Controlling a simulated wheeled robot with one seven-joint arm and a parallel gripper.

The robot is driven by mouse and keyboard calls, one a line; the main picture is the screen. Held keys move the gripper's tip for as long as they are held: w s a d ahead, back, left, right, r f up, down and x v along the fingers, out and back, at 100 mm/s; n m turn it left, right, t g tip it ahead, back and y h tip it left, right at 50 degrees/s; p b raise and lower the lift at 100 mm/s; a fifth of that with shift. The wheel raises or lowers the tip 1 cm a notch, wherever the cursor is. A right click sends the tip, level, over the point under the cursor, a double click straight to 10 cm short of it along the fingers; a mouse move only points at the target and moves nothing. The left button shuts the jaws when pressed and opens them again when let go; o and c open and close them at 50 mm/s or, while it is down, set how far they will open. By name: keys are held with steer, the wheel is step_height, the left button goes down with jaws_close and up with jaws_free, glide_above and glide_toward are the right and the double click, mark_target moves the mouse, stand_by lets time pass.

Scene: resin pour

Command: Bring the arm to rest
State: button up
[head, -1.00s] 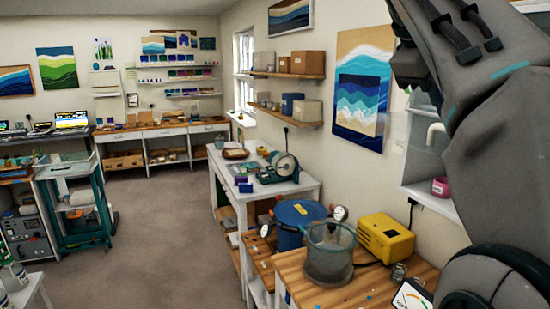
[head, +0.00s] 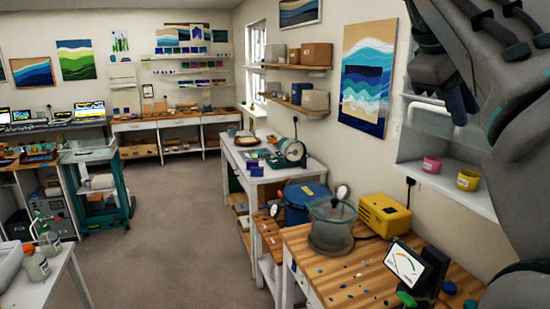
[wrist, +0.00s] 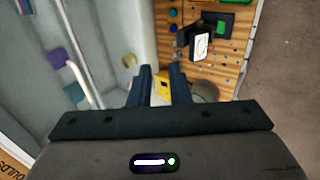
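My arm (head: 520,130) is raised along the right side of the head view, its lower part cut off by the frame. My gripper (wrist: 161,70) is open and empty in the wrist view, with its two dark fingers apart. The yellow machine (wrist: 162,88) shows in the gap between them, farther off. In the head view the gripper (head: 460,105) hangs high at the upper right, in front of the wall recess. It appears clear of the wooden bench (head: 345,285), and no object is seen between its fingers.
The bench holds a clear pot (head: 331,230), a blue tank (head: 300,208), the yellow machine (head: 385,215) and a dial meter (head: 405,264). A pink cup (head: 432,164) and a yellow cup (head: 468,180) stand on the recess sill. Open floor (head: 180,240) lies left of the benches.

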steer(key=s+a+f+m+y+b, duration=0.1)
steer(key=s+a+f+y+b, duration=0.1)
steer(key=f, duration=1.2)
steer(key=s+a+f+m+y+b, duration=0.1)
steer(key=s+a+f, duration=0.3)
steer(key=f, duration=1.1)
steer(key=s+a+f+m+t+y+b, duration=0.1)
steer(key=a+f, duration=0.5)
steer(key=f, duration=0.9)
steer(key=s+m+y+b, duration=0.1)
steer(key=s+y, duration=0.1)
steer(key=s, duration=0.1)
steer(key=shift+a+f+y+b, duration=0.15)
steer(key=shift+a+y+b, duration=0.05)
steer(key=shift+y+b, duration=0.2)
steer(key=shift+d, duration=0.15)
